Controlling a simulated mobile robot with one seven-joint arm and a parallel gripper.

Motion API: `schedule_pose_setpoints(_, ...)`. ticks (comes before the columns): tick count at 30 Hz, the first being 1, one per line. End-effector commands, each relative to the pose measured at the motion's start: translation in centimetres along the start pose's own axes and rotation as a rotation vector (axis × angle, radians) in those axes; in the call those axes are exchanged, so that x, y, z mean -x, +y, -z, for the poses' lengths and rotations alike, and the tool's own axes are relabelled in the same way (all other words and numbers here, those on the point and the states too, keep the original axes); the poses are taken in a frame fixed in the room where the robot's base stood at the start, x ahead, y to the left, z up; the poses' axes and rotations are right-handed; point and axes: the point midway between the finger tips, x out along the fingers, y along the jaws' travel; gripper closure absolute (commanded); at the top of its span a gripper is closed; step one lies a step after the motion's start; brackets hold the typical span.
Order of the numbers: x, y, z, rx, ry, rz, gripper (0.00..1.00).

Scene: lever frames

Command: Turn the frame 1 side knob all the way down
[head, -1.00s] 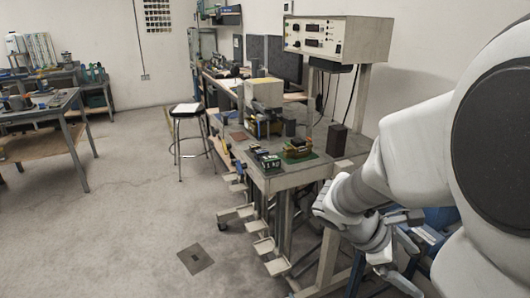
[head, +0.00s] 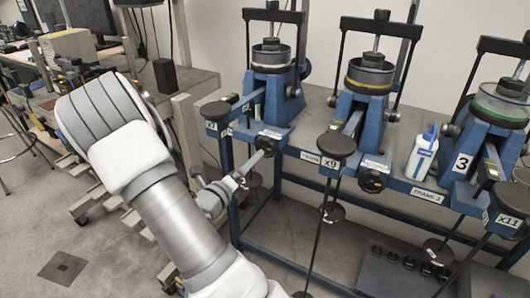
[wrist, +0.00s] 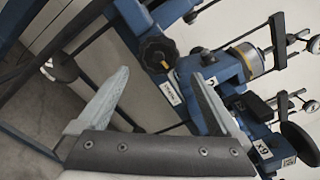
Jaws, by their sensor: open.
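Frame 1 (head: 271,85) is the leftmost blue lever frame in the head view, with a silver ring. Its black side knob (head: 268,146) sits low at the front, partly hidden by my gripper. In the wrist view the knob (wrist: 158,53) is a dark lobed disc just beyond the gap between my fingertips. My gripper (head: 257,163) is open and empty, in front of and slightly below the knob. In the wrist view the gripper (wrist: 160,75) has both fingers spread, with no visible contact on the knob.
Frame 2 (head: 368,85), with a yellow ring, and frame 3 (head: 500,110) stand to the right. A white bottle (head: 422,155) stands between frames 2 and 3. Open floor lies at left.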

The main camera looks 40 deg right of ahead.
Motion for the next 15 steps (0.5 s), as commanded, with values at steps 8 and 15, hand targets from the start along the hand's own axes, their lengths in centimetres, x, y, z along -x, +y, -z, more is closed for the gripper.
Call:
schedule_pose_setpoints(8, -1.7, 0.5, 0.1, 0.016, -0.009, -0.002, 0.00)
schedule_pose_setpoints(15, -5.3, 0.5, 0.1, 0.013, -0.009, -0.001, 0.00)
